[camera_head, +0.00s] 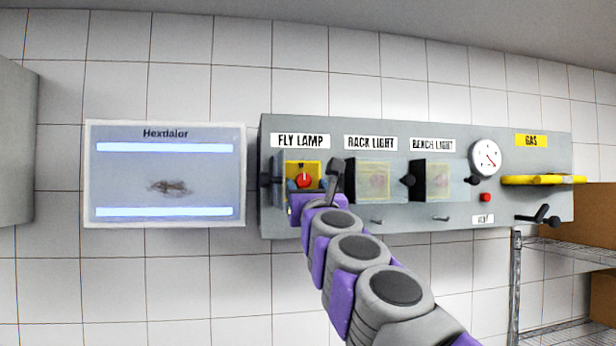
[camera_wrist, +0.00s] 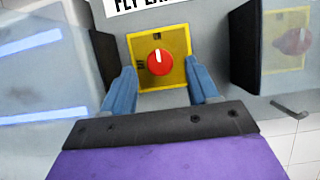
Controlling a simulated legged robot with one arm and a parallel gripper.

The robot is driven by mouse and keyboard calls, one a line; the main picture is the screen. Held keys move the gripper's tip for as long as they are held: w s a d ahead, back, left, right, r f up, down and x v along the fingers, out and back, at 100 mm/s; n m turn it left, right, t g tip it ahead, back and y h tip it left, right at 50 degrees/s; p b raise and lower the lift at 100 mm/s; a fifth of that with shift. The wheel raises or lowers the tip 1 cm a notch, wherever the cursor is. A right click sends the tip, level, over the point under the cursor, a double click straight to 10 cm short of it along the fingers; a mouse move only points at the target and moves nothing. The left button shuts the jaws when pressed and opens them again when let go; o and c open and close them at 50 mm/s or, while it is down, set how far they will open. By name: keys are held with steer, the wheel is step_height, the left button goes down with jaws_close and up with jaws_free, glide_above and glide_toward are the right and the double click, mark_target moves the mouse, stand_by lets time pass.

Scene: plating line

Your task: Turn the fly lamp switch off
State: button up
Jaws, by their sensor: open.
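The fly lamp switch is a round red knob (camera_head: 304,181) on a yellow plate, below the FLY LAMP label (camera_head: 300,141). In the wrist view the knob (camera_wrist: 159,62) has a white mark pointing up; small dark marks on the plate's left are unreadable. No clear cover shows over it. My gripper (camera_head: 307,186) is open in front of the switch. In the wrist view my gripper's blue fingers (camera_wrist: 160,72) stand to the left and right of the knob, apart from it. The fly lamp (camera_head: 165,172) is the white framed box at left, with two glowing bluish tubes.
The rack light switch (camera_head: 373,181) and bench light switch (camera_head: 437,181) sit behind clear covers to the right. Farther right are a gauge (camera_head: 485,157), a red button (camera_head: 485,197) and a yellow gas handle (camera_head: 540,180). A wire shelf (camera_head: 560,255) with boxes stands at lower right.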

mark_target(303, 181)
steer(key=shift+w+a+r+p, duration=0.2)
steer(key=shift+w+a+p, duration=0.05)
steer(key=shift+w+a, duration=0.25)
steer(key=shift+w+a+r+p, duration=0.15)
steer(key=shift+w+a+p, duration=0.1)
steer(key=shift+w+a, duration=0.15)
steer(key=shift+w+d+r, duration=0.1)
steer(key=shift+w+d, duration=0.1)
steer(key=shift+d, duration=0.8)
steer(key=shift+c, duration=0.8)
steer(key=shift+a, duration=0.6)
steer(key=c, duration=0.5)
steer(key=shift+d, duration=0.15)
steer(key=c, duration=0.3)
steer(key=shift+c, duration=0.3)
